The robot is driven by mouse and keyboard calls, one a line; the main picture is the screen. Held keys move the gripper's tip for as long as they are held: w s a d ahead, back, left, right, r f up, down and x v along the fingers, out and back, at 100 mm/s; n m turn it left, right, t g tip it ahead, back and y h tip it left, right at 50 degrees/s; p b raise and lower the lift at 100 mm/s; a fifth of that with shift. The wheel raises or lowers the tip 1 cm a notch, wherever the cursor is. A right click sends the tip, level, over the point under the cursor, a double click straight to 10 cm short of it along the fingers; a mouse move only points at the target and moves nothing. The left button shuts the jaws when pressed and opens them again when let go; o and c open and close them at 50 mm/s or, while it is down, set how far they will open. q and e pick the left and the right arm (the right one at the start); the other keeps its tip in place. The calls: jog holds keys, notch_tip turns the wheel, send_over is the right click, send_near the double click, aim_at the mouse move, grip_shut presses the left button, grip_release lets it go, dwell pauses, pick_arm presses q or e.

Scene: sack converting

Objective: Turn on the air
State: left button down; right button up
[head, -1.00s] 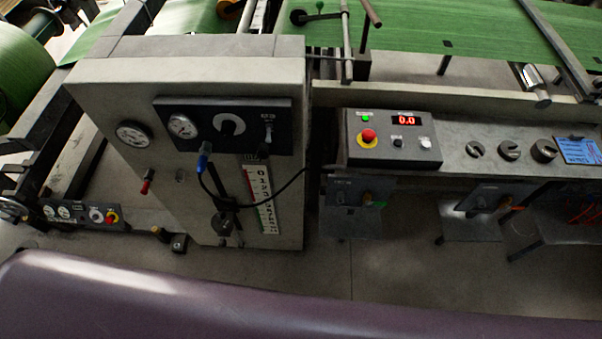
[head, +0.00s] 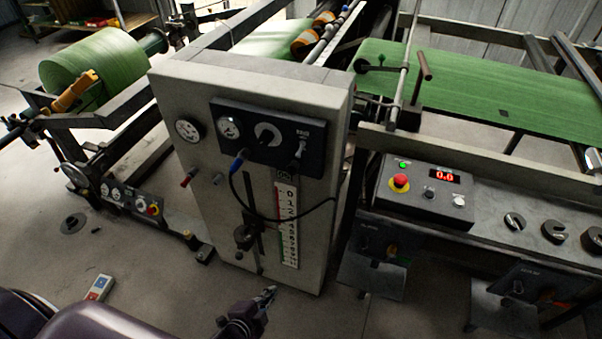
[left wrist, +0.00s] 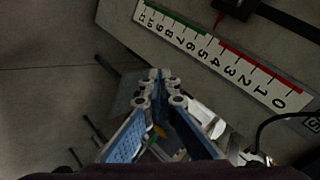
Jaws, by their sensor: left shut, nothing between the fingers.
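The grey control cabinet (head: 322,95) stands in the middle of the head view. Its black panel (head: 256,150) carries a round gauge (head: 229,128), a knob with a white pointer (head: 267,134) and a small metal lever (head: 301,149) at the right. A second gauge (head: 187,130) and a small red-handled part (head: 188,177) are on the cabinet's left side. Which control is for air cannot be read. My left gripper (head: 268,294) is low in front of the cabinet, below the panel, shut and empty. Its closed fingertips (left wrist: 158,78) show in the left wrist view. My right gripper is not seen.
A numbered scale (head: 286,225) and a dark slide with a clamp (head: 246,235) are on the cabinet front. A black cable (head: 262,217) loops across it. A control box (head: 425,190) with a red button stands right.

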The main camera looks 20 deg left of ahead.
pick_arm(q)
jog(key=w+d+r+m+t+h+b, duration=0.1)
jog(key=w+r+m+t, duration=0.25)
jog(key=r, duration=0.55)
jog(key=w+d+r+m+t+h+b, duration=0.15)
jog(key=w+r+m, duration=0.3)
jog(key=r, duration=0.45)
notch_tip(320, 180, up, 17)
jog(key=d+m+t+h+b, duration=0.1)
jog(key=m+t+h+b, duration=0.1)
jog(key=m, duration=0.6)
jog(key=shift+w+d+t, duration=0.2)
jog(key=shift+d+t, duration=0.1)
jog(key=shift+t, duration=0.4)
jog(key=shift+h, duration=0.25)
